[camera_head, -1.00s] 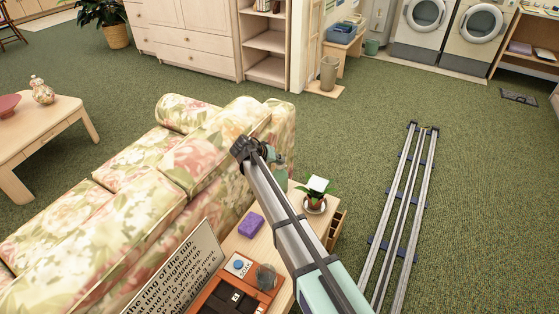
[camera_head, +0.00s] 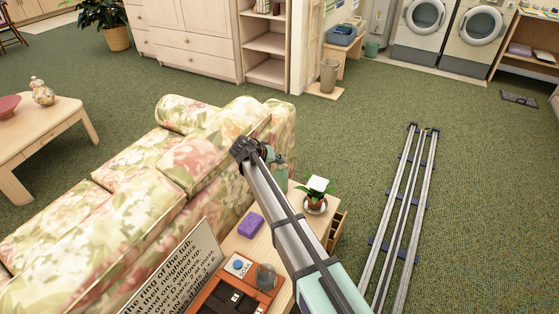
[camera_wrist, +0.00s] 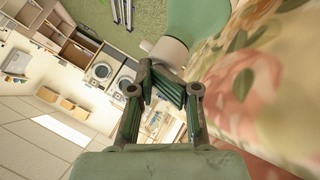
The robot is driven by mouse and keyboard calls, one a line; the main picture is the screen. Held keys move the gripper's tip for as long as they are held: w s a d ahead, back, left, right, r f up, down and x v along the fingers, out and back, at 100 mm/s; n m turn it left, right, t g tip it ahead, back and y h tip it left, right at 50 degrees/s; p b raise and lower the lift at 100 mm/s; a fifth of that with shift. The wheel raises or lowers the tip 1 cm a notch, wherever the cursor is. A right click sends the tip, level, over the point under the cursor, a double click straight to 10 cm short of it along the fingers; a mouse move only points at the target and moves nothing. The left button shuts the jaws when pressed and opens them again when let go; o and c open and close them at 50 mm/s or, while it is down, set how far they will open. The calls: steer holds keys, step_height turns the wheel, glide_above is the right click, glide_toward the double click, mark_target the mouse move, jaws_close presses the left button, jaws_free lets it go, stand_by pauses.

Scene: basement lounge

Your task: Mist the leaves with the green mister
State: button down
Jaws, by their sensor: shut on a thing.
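The green mister (camera_head: 281,172) is in my gripper (camera_head: 264,152), beside the sofa back and to the left of the plant. My arm hides part of it. In the wrist view my gripper (camera_wrist: 168,86) is closed at the mister's pale grey head, and its green body (camera_wrist: 196,16) shows at the top. A small plant with green leaves (camera_head: 319,190) and a white patch on top stands in a brown pot on a pale saucer (camera_head: 316,211), on the wooden table (camera_head: 249,245). The mister is apart from the leaves in the head view.
A purple block (camera_head: 251,225), an orange box (camera_head: 233,292) with a blue button, and a printed sign (camera_head: 180,276) are near the table's left side. The floral sofa (camera_head: 150,190) stands close along the left. Green carpet with rails (camera_head: 398,215) lies to the right.

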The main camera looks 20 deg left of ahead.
steer(key=shift+s+f, duration=0.1)
steer(key=shift+f, duration=0.6)
steer(key=shift+w+r+p, duration=0.25)
steer(key=shift+r+p, duration=0.2)
steer(key=shift+r, duration=0.7)
steer(key=shift+a+r+p, duration=0.1)
steer(key=shift+r+p, duration=0.35)
steer(key=shift+r, duration=1.35)
